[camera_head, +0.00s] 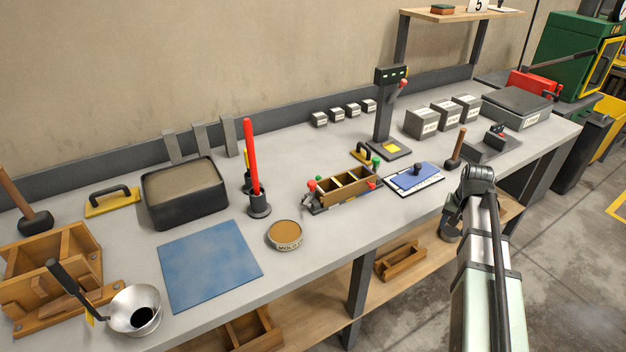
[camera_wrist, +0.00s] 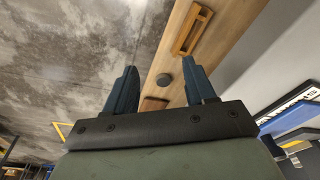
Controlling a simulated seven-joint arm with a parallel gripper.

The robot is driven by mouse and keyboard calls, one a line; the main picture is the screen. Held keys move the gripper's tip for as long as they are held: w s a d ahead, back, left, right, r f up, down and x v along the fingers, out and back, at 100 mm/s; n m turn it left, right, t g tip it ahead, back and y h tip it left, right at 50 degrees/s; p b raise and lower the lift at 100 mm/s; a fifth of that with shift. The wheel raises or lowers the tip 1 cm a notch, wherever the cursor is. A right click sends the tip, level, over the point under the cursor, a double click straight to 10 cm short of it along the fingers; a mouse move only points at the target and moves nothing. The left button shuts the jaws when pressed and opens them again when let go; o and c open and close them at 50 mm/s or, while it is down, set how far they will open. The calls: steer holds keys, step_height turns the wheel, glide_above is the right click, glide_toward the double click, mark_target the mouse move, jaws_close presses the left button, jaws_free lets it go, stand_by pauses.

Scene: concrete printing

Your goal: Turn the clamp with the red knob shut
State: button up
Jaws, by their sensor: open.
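A wooden three-part mould (camera_head: 345,186) stands on the bench in the middle of the head view, with small clamps at its ends. A red knob (camera_head: 311,184) shows at its left end and another red knob (camera_head: 371,184) low at its right end. A green knob (camera_head: 376,161) shows at the back right. The clamp levers are too small to tell how far they are turned. My gripper (camera_wrist: 160,88) is open and empty in the wrist view, its fingers apart over the lower shelf and floor. In the head view my arm is right of the mould, beyond the bench's front edge.
A tan round tin (camera_head: 285,235) and a red rod on a stand (camera_head: 252,170) are left of the mould. The blue mat (camera_head: 210,265) is clear.

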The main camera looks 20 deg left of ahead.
steer(key=w+a+r+n, duration=0.1)
steer(key=w+a+r, duration=0.1)
steer(key=a+r, duration=0.4)
steer(key=n+t+y, duration=0.2)
steer(key=n+y, duration=0.1)
steer(key=n, duration=0.5)
glide_toward(312, 183)
steer(key=x, duration=0.8)
steer(key=shift+w, duration=0.1)
jaws_close()
